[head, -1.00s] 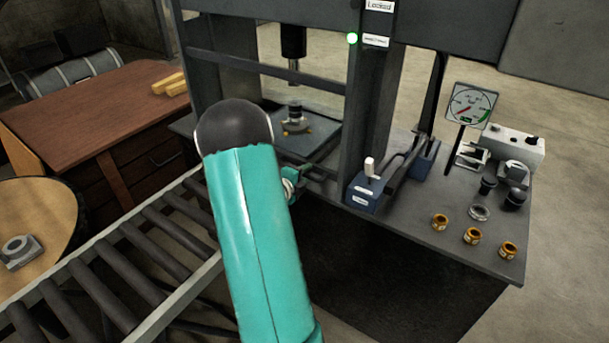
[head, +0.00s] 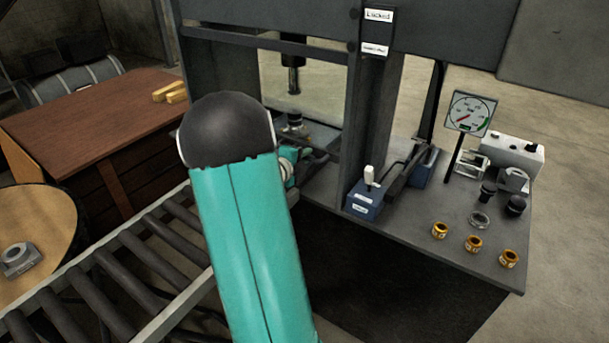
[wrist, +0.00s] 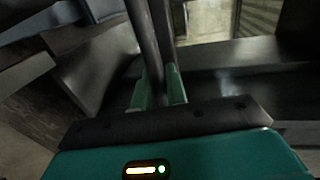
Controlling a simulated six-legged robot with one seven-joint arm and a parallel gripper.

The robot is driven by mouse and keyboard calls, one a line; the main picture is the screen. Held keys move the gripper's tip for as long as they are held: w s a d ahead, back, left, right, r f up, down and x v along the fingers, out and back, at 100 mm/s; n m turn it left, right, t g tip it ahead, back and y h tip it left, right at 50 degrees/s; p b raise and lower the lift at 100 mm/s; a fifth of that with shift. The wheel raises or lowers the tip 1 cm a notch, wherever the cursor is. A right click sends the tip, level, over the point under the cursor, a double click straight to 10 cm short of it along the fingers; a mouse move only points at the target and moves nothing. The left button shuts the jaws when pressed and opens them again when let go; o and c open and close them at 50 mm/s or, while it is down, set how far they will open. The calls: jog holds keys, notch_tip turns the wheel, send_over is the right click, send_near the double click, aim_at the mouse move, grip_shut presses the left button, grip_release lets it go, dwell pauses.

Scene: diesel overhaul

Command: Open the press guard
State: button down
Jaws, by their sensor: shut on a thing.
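The press guard's dark crossbar (head: 255,42) spans the front of the press opening, high up near the press's upper beam. A lower dark bar (head: 318,158), which looks like part of the guard, shows just right of my wrist. In the wrist view my gripper (wrist: 158,90) is shut with its green fingers on either side of a dark bar (wrist: 148,45), seemingly the guard's. In the head view my teal forearm and dark joint hide the left part of the opening, and my fingers are hard to make out.
The press ram (head: 293,80) hangs above a fixture (head: 294,122). A blue switch box (head: 364,200), a gauge (head: 470,113) and bronze rings (head: 473,243) are on the bench at right. A roller conveyor (head: 150,265) and wooden desk (head: 90,115) lie left.

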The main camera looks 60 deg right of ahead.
send_near(313, 100)
jog(key=x, duration=0.5)
jog(key=shift+s+d, duration=0.1)
jog(key=c, duration=1.5)
grip_release()
jog(key=v, duration=1.3)
jog(key=shift+a, duration=0.35)
